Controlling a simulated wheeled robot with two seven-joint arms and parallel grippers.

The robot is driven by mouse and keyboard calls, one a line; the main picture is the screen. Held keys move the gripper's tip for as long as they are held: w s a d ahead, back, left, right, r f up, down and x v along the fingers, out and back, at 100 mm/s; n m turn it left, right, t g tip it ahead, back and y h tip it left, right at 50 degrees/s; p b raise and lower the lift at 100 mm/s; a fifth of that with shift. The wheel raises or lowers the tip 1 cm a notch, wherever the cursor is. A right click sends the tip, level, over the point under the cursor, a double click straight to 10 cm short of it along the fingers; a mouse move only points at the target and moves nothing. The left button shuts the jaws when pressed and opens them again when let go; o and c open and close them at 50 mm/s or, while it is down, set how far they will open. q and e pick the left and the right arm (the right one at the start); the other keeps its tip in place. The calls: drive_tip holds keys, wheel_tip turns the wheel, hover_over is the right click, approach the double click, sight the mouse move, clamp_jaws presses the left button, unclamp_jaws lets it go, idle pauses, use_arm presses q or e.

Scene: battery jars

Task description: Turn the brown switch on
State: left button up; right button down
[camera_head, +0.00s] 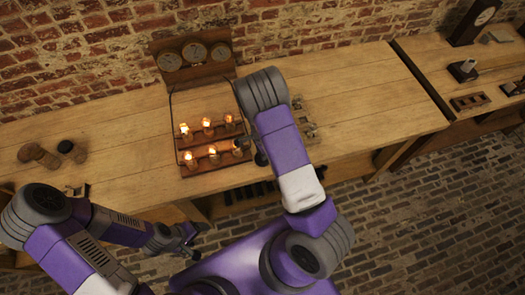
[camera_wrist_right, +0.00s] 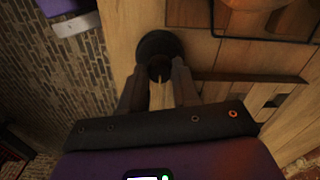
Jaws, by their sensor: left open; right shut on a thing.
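My right arm reaches over the bench from the right in the head view, its gripper (camera_head: 257,155) low at the right end of the lamp board (camera_head: 197,172). In the right wrist view its fingers (camera_wrist_right: 160,80) are closed around a dark round thing (camera_wrist_right: 158,45) at the bench. I cannot tell whether this is the brown switch; the gripper and arm hide much of that spot. Small switch-like fittings (camera_head: 308,130) show just right of my arm, partly hidden. My left gripper (camera_head: 190,238) is open and empty in front of the bench edge.
Several lit bulbs (camera_head: 208,127) stand in two rows on the lamp board, before a panel with round gauges (camera_head: 195,58). Dark round pieces (camera_head: 65,146) lie at the bench's left. A clock (camera_head: 475,20) stands on the right bench.

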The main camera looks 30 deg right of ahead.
drive_tip(key=c, duration=0.8)
unclamp_jaws()
wheel_tip(320, 180, up, 8)
drive_tip(key=shift+f+p, duration=0.2)
drive_tip(key=shift+p, duration=0.35)
